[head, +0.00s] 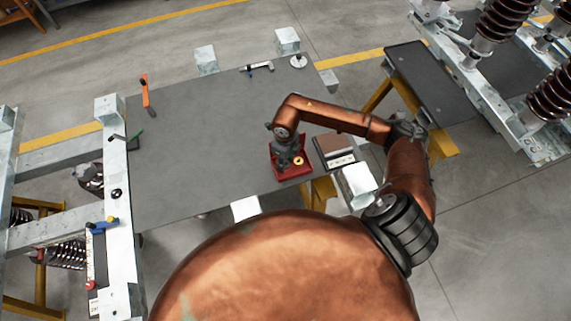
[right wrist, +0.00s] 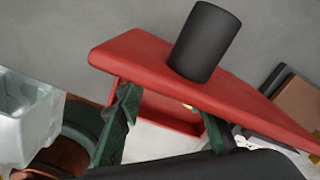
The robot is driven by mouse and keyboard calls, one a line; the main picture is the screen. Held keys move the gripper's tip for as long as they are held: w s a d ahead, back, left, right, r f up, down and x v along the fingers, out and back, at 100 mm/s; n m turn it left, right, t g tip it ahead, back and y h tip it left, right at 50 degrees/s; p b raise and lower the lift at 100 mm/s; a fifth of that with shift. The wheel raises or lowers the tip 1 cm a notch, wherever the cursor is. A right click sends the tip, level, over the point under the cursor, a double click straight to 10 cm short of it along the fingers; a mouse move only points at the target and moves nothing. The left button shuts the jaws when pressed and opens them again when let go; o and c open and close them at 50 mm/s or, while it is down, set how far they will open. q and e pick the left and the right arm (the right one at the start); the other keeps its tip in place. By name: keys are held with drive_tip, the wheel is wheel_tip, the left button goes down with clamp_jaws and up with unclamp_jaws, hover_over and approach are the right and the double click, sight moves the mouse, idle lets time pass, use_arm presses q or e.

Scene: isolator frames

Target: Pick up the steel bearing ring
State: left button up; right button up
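A small yellow ring-shaped part (head: 298,161) sits in the red tray (head: 293,173) at the table's near right edge. I cannot tell whether it is the steel bearing ring. A pale round disc (head: 298,62) lies at the table's far right corner; its kind is unclear. My right gripper (head: 287,160) is over the red tray, pointing down. In the right wrist view its two green fingers (right wrist: 166,135) are apart, with the tray between and beyond them. A small yellow bit (right wrist: 188,106) shows near the right finger. No steel ring is clear between the fingers. My left gripper is not in view.
A black cylinder (right wrist: 205,42) stands at the red tray's edge. A brown and white box (head: 336,152) lies right of the tray. A caliper-like tool (head: 257,67) and an orange-handled tool (head: 145,92) lie farther off. The grey table (head: 200,130) is mostly clear in the middle.

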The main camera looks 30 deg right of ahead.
clamp_jaws()
drive_tip(key=shift+r, duration=0.1)
idle(0.3)
